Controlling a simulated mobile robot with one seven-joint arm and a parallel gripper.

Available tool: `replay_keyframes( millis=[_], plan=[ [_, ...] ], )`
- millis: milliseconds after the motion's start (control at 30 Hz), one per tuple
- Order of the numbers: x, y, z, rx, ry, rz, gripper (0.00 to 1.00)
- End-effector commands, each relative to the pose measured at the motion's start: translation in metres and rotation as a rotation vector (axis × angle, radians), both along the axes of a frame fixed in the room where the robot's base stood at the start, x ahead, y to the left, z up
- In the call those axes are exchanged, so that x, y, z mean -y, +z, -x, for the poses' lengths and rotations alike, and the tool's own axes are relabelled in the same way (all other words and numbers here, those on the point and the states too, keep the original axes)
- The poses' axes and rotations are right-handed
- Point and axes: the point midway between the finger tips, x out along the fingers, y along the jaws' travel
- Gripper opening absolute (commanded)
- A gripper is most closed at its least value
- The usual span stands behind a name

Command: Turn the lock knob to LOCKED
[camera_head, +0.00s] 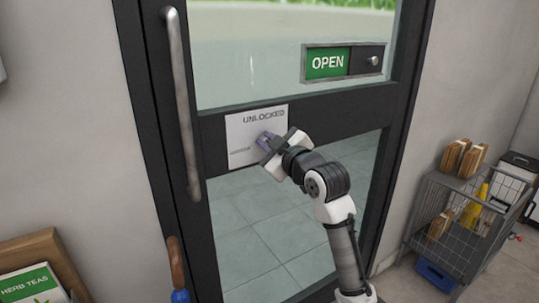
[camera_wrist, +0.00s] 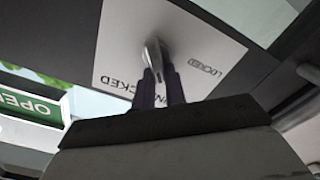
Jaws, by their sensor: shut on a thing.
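A white lock plate (camera_head: 240,135) is fixed to the dark middle rail of the glass door. It has UNLOCKED printed along its top and a smaller label at its left edge. In the wrist view the plate (camera_wrist: 125,50) shows LOCKED at the right and UNLOCKED at the left, partly behind my fingers. The silver lock knob (camera_wrist: 153,52) stands out from the plate. My gripper (camera_head: 266,141) is at the plate, and its two fingers (camera_wrist: 158,80) are shut on the knob. The fingers hide part of the knob, so which label it points to is unclear.
A long vertical door handle (camera_head: 181,100) is left of the plate. An OPEN sign (camera_head: 328,62) with a small slider knob (camera_head: 373,61) is above right. A wire cart (camera_head: 455,230) with parcels stands right. A herb teas box (camera_head: 30,285) is at the lower left.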

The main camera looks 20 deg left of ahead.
Motion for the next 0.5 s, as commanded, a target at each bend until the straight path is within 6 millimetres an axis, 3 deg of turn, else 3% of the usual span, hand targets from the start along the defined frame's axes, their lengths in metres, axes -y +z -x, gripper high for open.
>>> replay_keyframes(
  millis=[33,500],
  plan=[
    [-0.0007,-0.007,0.0004,0.035,0.0,0.029,0.0],
    [-0.0036,-0.0116,0.0043,0.386,0.0,0.302,0.0]
  ],
)
